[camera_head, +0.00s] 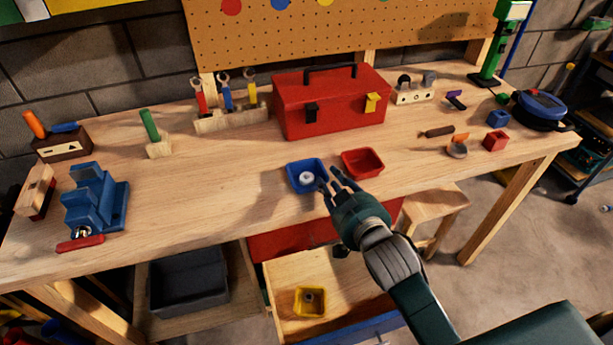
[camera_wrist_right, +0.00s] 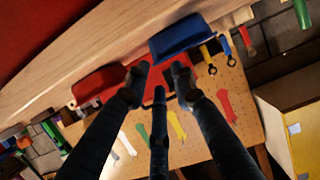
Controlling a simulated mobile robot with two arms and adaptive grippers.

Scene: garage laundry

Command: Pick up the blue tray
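The blue tray (camera_head: 294,178), a small square open box, sits on the workbench near its front edge, with a small white round thing inside. It also shows in the right wrist view (camera_wrist_right: 182,36), just beyond my fingertips. My right gripper (camera_head: 329,180) reaches in from the lower right, its dark fingers spread and empty at the tray's right side. I cannot tell whether a fingertip touches the rim. In the right wrist view my right gripper (camera_wrist_right: 160,74) shows three separate fingers with nothing between them. My left gripper is not in view.
A red tray (camera_head: 362,163) stands close to the right of the blue tray. A red toolbox (camera_head: 331,104) stands behind. An open drawer (camera_head: 278,275) holding a yellow tray (camera_head: 310,301) juts out below. The bench (camera_head: 215,190) left of the blue tray is clear.

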